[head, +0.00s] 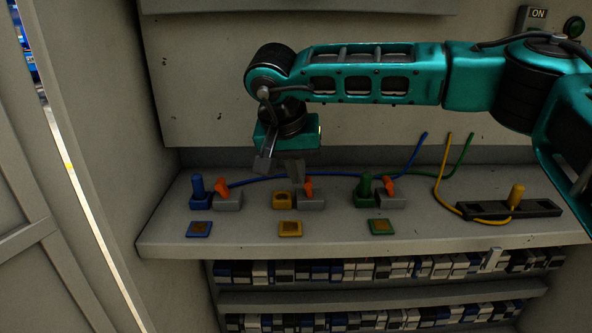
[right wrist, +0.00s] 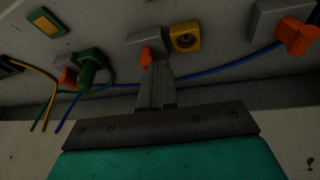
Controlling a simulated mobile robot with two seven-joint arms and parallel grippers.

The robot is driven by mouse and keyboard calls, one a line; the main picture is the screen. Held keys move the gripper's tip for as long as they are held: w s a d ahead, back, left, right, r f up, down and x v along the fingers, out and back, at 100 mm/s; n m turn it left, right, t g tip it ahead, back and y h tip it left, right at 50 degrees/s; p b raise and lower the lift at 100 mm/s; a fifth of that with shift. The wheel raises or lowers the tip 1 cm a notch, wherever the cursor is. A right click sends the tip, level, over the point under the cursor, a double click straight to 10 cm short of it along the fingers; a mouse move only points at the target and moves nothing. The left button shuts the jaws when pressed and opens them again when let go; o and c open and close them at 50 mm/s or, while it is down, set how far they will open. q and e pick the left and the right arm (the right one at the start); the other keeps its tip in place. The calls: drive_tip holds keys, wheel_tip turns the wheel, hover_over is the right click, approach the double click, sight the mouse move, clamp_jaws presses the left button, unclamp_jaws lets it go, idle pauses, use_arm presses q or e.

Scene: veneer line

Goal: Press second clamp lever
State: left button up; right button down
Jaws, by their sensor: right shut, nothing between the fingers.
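Three grey clamps with orange levers stand in a row on the shelf. The second clamp (head: 311,202) is the middle one, beside the yellow socket (head: 283,200). Its orange lever (head: 308,187) stands up from the block and also shows in the right wrist view (right wrist: 146,57). My right gripper (head: 298,180) is shut and empty, pointing down just above and behind this lever. In the right wrist view its closed fingertips (right wrist: 156,68) are very close to the lever; I cannot tell if they touch. My left gripper is not in view.
A blue plug (head: 197,186) and a green plug (head: 365,189) stand beside the outer clamps. The yellow socket's hole looks empty. A yellow plug (head: 516,196) stands in a black holder (head: 540,208) at right. Cables run behind the clamps, near the back wall.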

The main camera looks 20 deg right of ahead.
drive_tip(key=shift+s+d+t+y+b, duration=0.15)
drive_tip(key=shift+d+y+b, duration=0.15)
drive_tip(key=shift+d+y, duration=0.2)
drive_tip(key=shift+s+d+t+y+b, duration=0.15)
drive_tip(key=shift+d+y+b, duration=0.15)
drive_tip(key=shift+y, duration=0.3)
drive_tip(key=shift+r, duration=0.15)
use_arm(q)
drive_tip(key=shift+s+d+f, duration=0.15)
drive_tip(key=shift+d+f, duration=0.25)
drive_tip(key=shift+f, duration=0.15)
use_arm(e)
drive_tip(key=shift+w+a, duration=0.1)
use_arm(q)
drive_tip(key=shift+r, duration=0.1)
use_arm(e)
drive_tip(key=shift+r, duration=0.15)
use_arm(q)
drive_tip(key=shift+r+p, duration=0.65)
drive_tip(key=shift+p, duration=0.2)
use_arm(e)
drive_tip(key=shift+r, duration=0.7)
